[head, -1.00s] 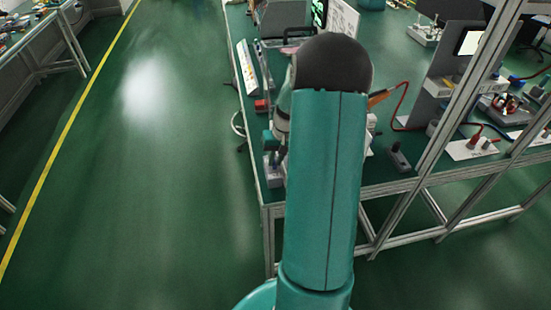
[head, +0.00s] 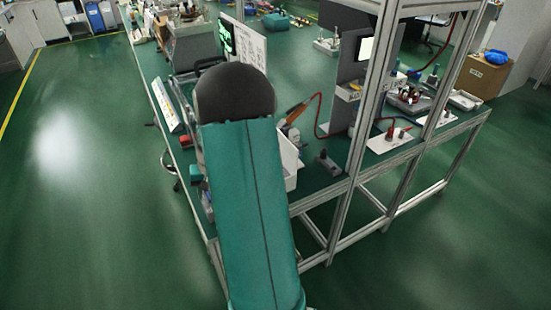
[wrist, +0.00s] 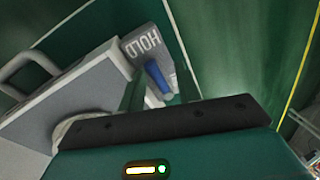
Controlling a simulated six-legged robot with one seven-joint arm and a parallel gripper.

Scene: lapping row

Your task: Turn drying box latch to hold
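In the wrist view the drying box (wrist: 75,97) is a grey box with a pale edge, seen tilted at close range. A grey plate marked HOLD (wrist: 146,43) is at its upper right corner. The blue latch (wrist: 157,77) sits just below the HOLD lettering. My gripper (wrist: 160,88) has one dark green finger on each side of the latch, with gaps between latch and fingers. It looks open and not closed on the latch. The latch's lower end is partly hidden. In the head view my arm hides the gripper and latch.
The box's grey handle (wrist: 28,66) sticks up at left in the wrist view. In the head view, aluminium frame posts (head: 367,100) and a green bench (head: 318,172) with tools stand right of my arm. A cardboard box (head: 483,76) is far right. Floor at left is clear.

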